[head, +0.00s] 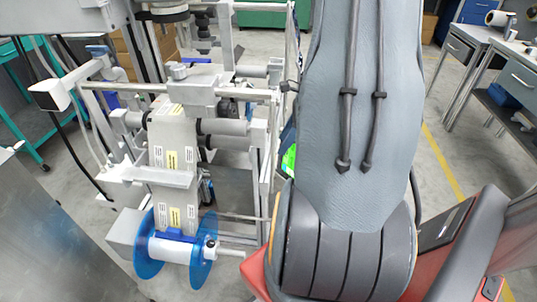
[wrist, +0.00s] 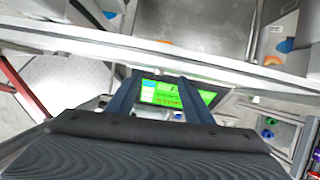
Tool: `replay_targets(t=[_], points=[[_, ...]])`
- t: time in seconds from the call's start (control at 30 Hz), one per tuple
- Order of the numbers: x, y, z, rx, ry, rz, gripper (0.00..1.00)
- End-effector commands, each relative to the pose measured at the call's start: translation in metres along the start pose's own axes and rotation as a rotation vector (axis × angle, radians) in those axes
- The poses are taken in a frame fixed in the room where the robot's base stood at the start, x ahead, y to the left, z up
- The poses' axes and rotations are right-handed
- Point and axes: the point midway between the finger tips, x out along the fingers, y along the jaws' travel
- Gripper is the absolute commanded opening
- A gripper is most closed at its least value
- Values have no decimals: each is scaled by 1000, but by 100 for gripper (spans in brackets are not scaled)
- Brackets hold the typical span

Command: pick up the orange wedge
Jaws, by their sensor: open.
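I cannot make out a clear orange wedge. In the wrist view a small orange sliver (wrist: 165,42) shows just above the pale rail, mostly hidden by it. Another orange piece (wrist: 273,60) shows at the right, beside a blue piece. I cannot tell whether either is the wedge. My gripper (wrist: 159,80) is open, its two dark blue fingers apart with nothing held between them. Both orange bits lie beyond the fingertips, past the rail. In the head view my arm hides the gripper, and no orange wedge can be made out.
A pale rail (wrist: 180,54) crosses in front of the fingers. A lit green screen (wrist: 172,94) shows behind them. In the head view a labelling machine with a blue-flanged reel (head: 149,246) stands at left. A grey workbench (head: 515,75) stands at right, with open floor before it.

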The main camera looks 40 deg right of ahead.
Motion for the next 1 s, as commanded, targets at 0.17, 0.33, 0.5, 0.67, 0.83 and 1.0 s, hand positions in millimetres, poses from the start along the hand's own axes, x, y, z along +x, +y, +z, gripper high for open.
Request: replay_targets(t=[0.17, 0.33, 0.5, 0.67, 0.83, 1.0], points=[[24, 0, 6, -1, 0, 5, 47], [45, -1, 7, 0, 0, 3, 47], [51, -1, 6, -1, 2, 1, 47], [50, -1, 7, -1, 1, 0, 47], [50, -1, 7, 0, 1, 1, 18], [50, -1, 7, 0, 1, 1, 3]])
